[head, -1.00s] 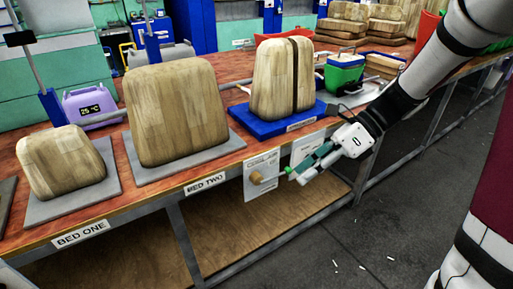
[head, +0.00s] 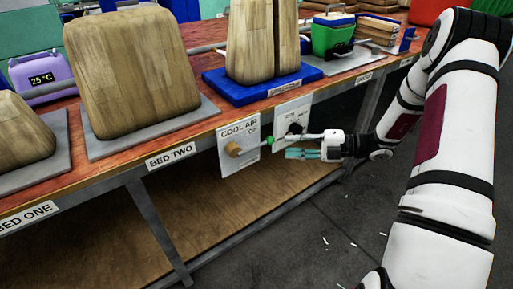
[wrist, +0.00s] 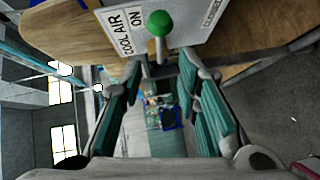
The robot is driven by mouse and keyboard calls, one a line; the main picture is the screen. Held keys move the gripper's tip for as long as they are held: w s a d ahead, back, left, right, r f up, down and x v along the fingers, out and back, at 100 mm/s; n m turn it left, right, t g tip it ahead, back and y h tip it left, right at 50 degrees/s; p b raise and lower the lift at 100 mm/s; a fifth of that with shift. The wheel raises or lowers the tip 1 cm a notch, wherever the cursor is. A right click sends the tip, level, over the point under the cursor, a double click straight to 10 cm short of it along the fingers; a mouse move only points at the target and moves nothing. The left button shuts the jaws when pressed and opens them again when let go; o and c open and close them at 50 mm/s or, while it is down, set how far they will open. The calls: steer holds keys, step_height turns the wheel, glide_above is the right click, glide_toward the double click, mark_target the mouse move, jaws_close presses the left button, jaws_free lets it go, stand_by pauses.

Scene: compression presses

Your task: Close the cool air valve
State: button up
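The cool air valve is on a white panel (head: 240,133) labelled COOL AIR on the bench's front edge. My gripper (head: 283,148) points left, just right of the green ball. In the wrist view my gripper (wrist: 160,75) has its teal fingers apart with nothing between them; the ball lies beyond the tips. Contact cannot be told.
A second white panel (head: 291,119) with a dark knob is behind my gripper. Grey floor (head: 320,225) in front is mostly clear.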

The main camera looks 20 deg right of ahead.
mark_target(257, 146)
steer(key=b+x, duration=0.2)
steer(key=x, duration=0.9)
steer(key=shift+a+b, duration=0.1)
steer(key=shift+b, duration=0.2)
jaws_close()
